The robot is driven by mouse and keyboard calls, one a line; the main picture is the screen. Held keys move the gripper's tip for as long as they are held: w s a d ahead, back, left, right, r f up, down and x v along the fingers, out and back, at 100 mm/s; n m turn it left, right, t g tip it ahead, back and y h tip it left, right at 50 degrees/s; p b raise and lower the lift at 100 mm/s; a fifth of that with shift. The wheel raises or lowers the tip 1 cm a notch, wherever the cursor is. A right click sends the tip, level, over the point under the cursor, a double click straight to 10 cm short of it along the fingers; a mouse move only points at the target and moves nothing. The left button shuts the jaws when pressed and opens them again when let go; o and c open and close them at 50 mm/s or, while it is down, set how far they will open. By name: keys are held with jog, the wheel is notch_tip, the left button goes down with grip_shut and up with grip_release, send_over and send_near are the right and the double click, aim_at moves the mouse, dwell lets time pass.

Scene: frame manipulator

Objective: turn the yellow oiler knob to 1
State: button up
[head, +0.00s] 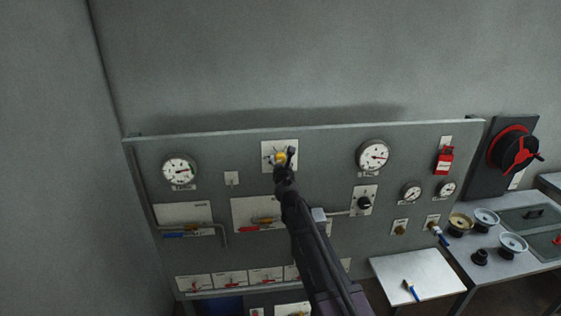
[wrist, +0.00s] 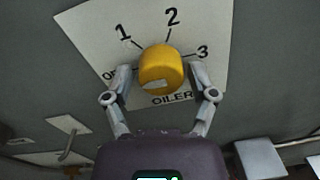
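The yellow oiler knob (wrist: 161,68) sits on a white plate (wrist: 85,28) marked 1, 2, 3 and OILER, with a 0 partly hidden at left. In the head view the knob (head: 279,158) is high on the grey panel, partly covered by my gripper (head: 288,160). In the wrist view my gripper (wrist: 161,76) is open, with one finger on each side of the knob and a small gap visible on both sides. A pale patch shows on the knob's lower face. I cannot tell which number the knob points to.
The grey panel (head: 334,150) carries gauges, including one at left (head: 179,170) and one at right (head: 373,156). A black knob (head: 364,202) and a red lock (head: 444,160) are to the right. A table (head: 420,276) stands below. The wall above is clear.

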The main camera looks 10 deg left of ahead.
jog(key=c, duration=0.6)
jog(key=shift+m, duration=0.4)
jog(key=m, duration=0.5)
jog(key=shift+r, duration=0.1)
jog(key=m, duration=0.5)
jog(key=shift+w+m+g+p, duration=0.1)
jog(key=shift+m+g+p, duration=0.2)
jog(key=shift+m+p, duration=0.1)
jog(key=o, duration=1.1)
